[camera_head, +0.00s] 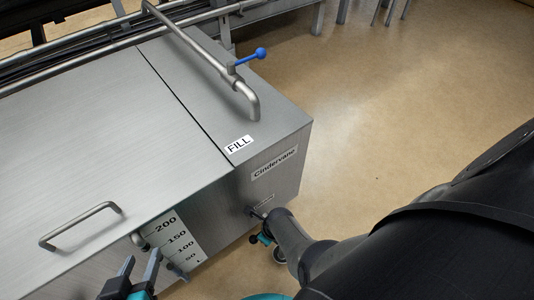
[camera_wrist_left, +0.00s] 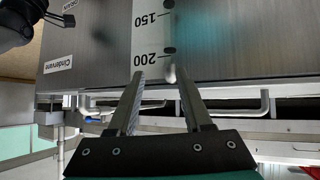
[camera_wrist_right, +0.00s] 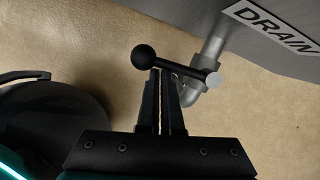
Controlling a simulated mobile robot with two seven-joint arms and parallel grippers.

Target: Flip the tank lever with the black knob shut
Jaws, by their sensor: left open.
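The tank lever with the black knob (camera_wrist_right: 143,57) shows in the right wrist view, its dark rod running right to a pale pivot on a grey pipe. My right gripper (camera_wrist_right: 161,74) has its fingers close together, with a thin gap between them. Their tips are at the rod beside the knob; I cannot tell whether they touch it. In the head view my right arm largely hides this spot. My left gripper (camera_head: 139,268) is open and empty in front of the tank's gauge strip; it also shows in the left wrist view (camera_wrist_left: 156,75).
The steel tank (camera_head: 80,110) fills the left side. A FILL pipe with a blue-knobbed lever (camera_head: 250,60) stands on its top. A bar handle (camera_head: 80,226) and the level gauge (camera_head: 175,235) are near my left gripper. The floor (camera_head: 400,90) at right is clear.

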